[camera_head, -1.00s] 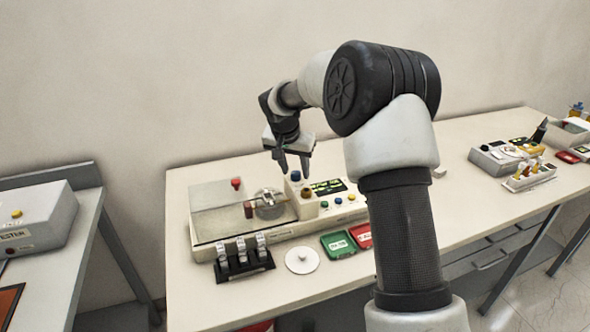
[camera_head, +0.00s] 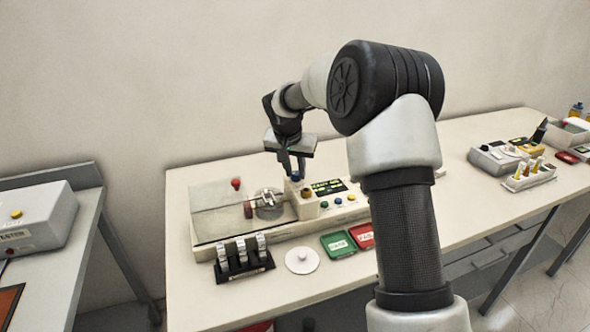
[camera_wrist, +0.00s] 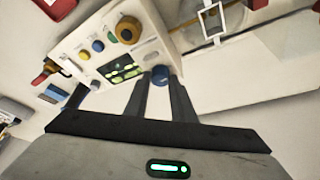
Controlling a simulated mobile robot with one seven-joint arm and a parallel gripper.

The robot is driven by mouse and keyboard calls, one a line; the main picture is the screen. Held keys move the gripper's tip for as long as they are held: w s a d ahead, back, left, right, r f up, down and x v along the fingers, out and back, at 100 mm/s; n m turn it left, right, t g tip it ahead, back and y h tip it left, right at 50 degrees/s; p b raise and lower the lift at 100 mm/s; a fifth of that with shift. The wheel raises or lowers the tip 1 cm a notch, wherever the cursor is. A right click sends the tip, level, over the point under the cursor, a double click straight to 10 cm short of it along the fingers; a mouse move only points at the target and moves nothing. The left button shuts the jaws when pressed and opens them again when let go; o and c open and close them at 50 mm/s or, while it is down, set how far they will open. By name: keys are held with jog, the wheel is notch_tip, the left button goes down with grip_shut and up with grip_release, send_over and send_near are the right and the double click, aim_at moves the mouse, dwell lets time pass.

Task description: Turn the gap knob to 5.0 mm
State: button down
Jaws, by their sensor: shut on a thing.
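The cream tester (camera_head: 262,235) stands on the middle table, with a control box at its right end. A blue knob (camera_head: 295,178) is on top of the box; it also shows in the wrist view (camera_wrist: 160,76). My gripper (camera_head: 294,171) comes down from above and is shut on the blue knob, one finger on each side, as the wrist view (camera_wrist: 160,72) shows. A larger brass knob (camera_wrist: 128,30) sits on the box face, apart from the fingers. A dark display (camera_wrist: 121,69) has green characters too small to read. I cannot read the knob's label or setting.
A black rack (camera_head: 243,265) with several metal pieces, a white disc (camera_head: 302,260), a green tray (camera_head: 339,245) and a red tray (camera_head: 362,236) lie in front of the tester. Other devices (camera_head: 500,157) stand at the table's right end.

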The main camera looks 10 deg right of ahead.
jog(key=n, duration=0.2)
jog(key=n+y+p, duration=0.1)
jog(key=shift+s+d+r+n+y, duration=0.1)
jog(key=shift+d+n+y, duration=0.1)
jog(key=shift+n+y, duration=0.15)
jog(key=n+y+p, duration=0.1)
jog(key=n+p, duration=0.1)
jog(key=n, duration=0.2)
jog(key=shift+d+p, duration=0.15)
jog(key=shift+p, duration=0.15)
jog(key=n+y+p, duration=0.1)
jog(key=n, duration=0.1)
jog(key=n+y+p, duration=0.1)
jog(key=n, duration=0.1)
jog(key=shift+d+g, duration=0.1)
jog(key=shift+g, duration=0.2)
jog(key=shift+n+g+y+p, duration=0.45)
jog(key=shift+n+g, duration=0.05)
jog(key=shift+n, duration=1.55)
jog(key=c, duration=1.5)
grip_release()
jog(key=shift+c, duration=0.2)
jog(key=shift+w, duration=0.2)
jog(key=shift+d, duration=0.1)
